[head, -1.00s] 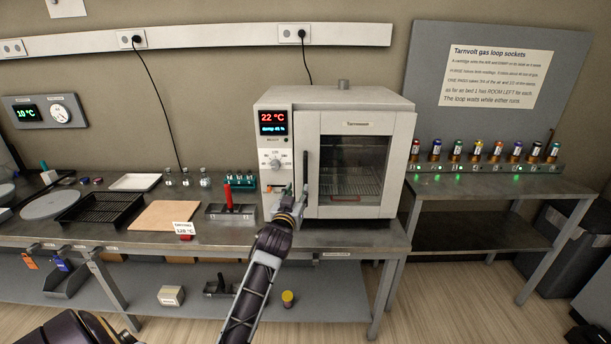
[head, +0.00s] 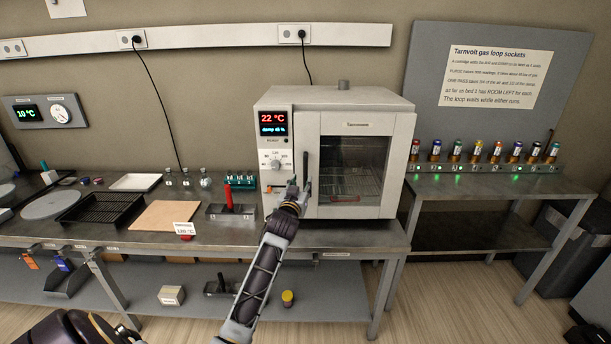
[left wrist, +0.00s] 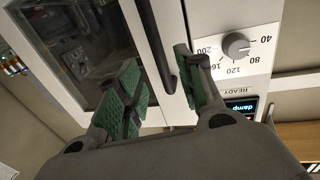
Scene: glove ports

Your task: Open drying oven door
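The drying oven (head: 290,99) is a white box on the bench, its display reading 22 °C. Its door (head: 389,170), with a dark window, is shut. The upright dark door handle (head: 306,167) is on the door's left side. My left gripper (head: 299,187) is at the handle's lower part. In the left wrist view the left gripper (left wrist: 157,65) is open, its green-padded fingers on either side of the handle (left wrist: 156,45). I see no clear grip on the handle. The oven's dial (left wrist: 236,45) is beside the right finger. My right gripper is out of view.
Left of the oven on the bench are a red-handled tool in a metal holder (head: 231,211), a tan board (head: 164,216) and a black tray (head: 100,208). A side table (head: 490,186) with several cartridges stands right. Floor before it is clear.

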